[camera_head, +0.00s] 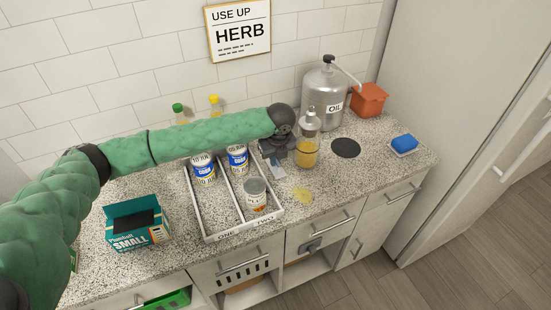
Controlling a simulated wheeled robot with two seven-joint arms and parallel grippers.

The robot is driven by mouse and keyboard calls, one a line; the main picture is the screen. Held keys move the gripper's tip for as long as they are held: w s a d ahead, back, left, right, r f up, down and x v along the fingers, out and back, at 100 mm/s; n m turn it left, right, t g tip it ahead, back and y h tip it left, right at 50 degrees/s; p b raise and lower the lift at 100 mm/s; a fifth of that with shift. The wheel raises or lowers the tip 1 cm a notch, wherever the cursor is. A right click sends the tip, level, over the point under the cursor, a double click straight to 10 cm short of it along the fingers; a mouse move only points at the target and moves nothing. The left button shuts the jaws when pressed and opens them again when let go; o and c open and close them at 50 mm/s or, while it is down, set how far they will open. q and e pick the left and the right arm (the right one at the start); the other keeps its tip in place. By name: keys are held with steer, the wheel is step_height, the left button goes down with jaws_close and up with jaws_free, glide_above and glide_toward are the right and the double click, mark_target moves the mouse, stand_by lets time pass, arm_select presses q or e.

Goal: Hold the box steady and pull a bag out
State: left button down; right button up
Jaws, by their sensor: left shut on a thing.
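A teal box (137,226) marked "SMALL" stands on the counter at the left, with its top open and dark bags (135,219) showing inside. No gripper is at the box. My left arm reaches across above it to the right. My left gripper (283,149) is well away from the box, at a clear bottle (306,152) with yellow liquid and a pale top. It appears shut on the bottle's side, though its fingertips are partly hidden. I cannot tell whether the bottle touches the counter. My right gripper is not in view.
A white two-lane tray (212,208) holds several cans right of the box. A yellow puddle (302,194) lies before the bottle. A steel oil can (327,97), orange tub (369,99), dark round pad (346,147) and blue sponge (404,142) stand farther right.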

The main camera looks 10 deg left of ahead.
mark_target(278, 162)
arm_select(q)
steer(key=shift+f, duration=0.1)
steer(key=c, duration=1.6)
jaws_free()
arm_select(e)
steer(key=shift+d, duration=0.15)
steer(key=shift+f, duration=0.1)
arm_select(q)
steer(key=shift+r, duration=0.4)
steer(key=r+b, duration=0.1)
steer(key=r, duration=0.2)
steer(key=r+b, duration=0.2)
steer(key=r, duration=0.1)
steer(key=s+d+r+b, duration=0.1)
steer(key=r, duration=0.2)
steer(key=shift+s+r, duration=0.1)
steer(key=shift+r, duration=0.15)
steer(key=shift+s+r+b, duration=0.2)
steer(key=shift+r+b, duration=0.15)
steer(key=shift+r, duration=0.5)
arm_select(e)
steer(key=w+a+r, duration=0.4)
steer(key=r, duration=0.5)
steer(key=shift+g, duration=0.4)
